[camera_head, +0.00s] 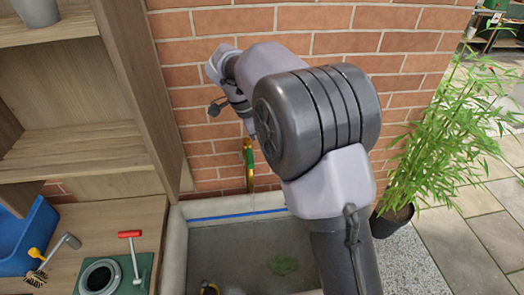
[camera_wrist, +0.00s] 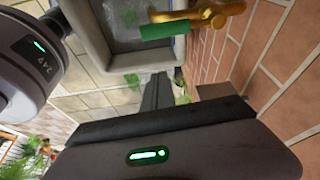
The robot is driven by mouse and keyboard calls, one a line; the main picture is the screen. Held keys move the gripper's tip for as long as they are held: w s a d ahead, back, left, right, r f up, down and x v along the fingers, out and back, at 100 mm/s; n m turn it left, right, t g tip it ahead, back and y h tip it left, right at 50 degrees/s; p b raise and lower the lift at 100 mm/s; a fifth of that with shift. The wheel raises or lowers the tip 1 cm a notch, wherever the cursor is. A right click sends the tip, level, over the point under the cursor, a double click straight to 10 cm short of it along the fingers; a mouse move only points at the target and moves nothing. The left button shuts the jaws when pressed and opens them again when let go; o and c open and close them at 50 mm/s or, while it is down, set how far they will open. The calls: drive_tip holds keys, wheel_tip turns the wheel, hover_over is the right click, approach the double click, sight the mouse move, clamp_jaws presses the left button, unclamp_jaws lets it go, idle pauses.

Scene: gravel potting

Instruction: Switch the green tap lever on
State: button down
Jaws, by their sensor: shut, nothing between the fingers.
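The brass tap (camera_head: 250,180) is on the brick wall above the sink. Its green lever (camera_head: 248,157) hangs roughly upright along the tap in the head view. In the wrist view the brass tap (camera_wrist: 208,14) is at the top, with the green lever (camera_wrist: 164,30) sticking out to the left. My gripper (camera_head: 250,136) is just above the lever in the head view. In the wrist view my gripper (camera_wrist: 159,77) is shut and empty, its tips apart from the lever in the picture. A thin pale streak, looking like water, runs below the spout.
The sink (camera_head: 175,250) below the tap holds water and something green. A blue bin (camera_head: 25,240) and a red-handled tool (camera_head: 130,234) are at lower left. A potted bamboo (camera_head: 395,218) stands right.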

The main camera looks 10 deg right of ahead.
drive_tip(key=p+v, duration=0.1)
drive_tip(key=v, duration=0.6)
drive_tip(key=shift+w+a+p, duration=0.15)
drive_tip(key=shift+a+p, duration=0.15)
drive_tip(key=shift+p, duration=0.05)
